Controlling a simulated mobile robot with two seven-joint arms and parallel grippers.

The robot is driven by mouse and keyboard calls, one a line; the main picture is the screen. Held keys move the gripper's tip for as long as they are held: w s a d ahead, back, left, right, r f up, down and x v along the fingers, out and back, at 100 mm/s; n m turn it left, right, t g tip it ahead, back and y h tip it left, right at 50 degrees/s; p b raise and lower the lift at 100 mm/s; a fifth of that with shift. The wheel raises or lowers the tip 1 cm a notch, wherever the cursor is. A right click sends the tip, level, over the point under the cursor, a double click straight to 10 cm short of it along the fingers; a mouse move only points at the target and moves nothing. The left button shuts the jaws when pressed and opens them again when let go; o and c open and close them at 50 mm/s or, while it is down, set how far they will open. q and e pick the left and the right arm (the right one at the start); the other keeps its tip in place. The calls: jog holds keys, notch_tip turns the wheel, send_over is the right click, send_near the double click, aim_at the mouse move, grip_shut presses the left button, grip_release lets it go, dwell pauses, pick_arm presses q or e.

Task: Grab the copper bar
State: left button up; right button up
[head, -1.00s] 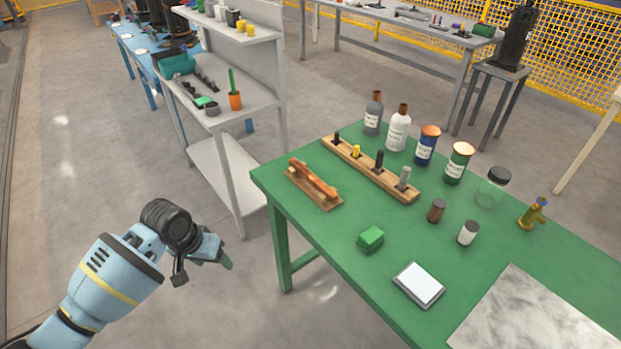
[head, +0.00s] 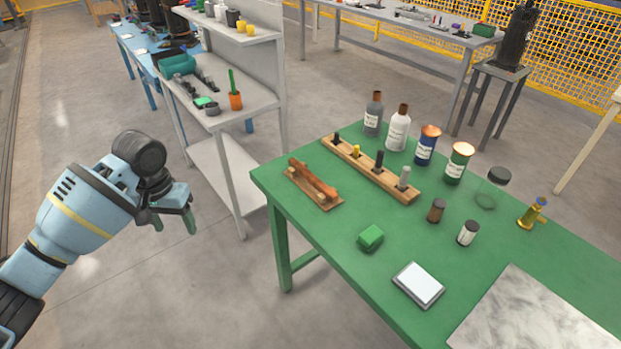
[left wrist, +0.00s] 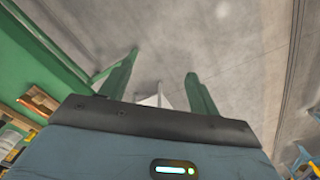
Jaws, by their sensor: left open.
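The copper bar (head: 312,180) lies on a wooden holder (head: 325,204) near the left corner of the green table. In the left wrist view the wooden holder (left wrist: 39,102) shows at the left edge. My left gripper (head: 174,228) is in the air left of the table, over the floor, well apart from the bar. Its two green fingers are spread and empty, and the gap between them also shows in the left wrist view (left wrist: 160,90). My right gripper is not in view.
Behind the bar stands a wooden rack (head: 370,172) with several small cylinders. Bottles and jars stand farther back. A green block (head: 371,237) and a white-topped square device (head: 418,285) are nearer the front. A grey shelf (head: 228,100) stands beyond the gripper.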

pick_arm(q)
jog(key=shift+c, duration=0.3)
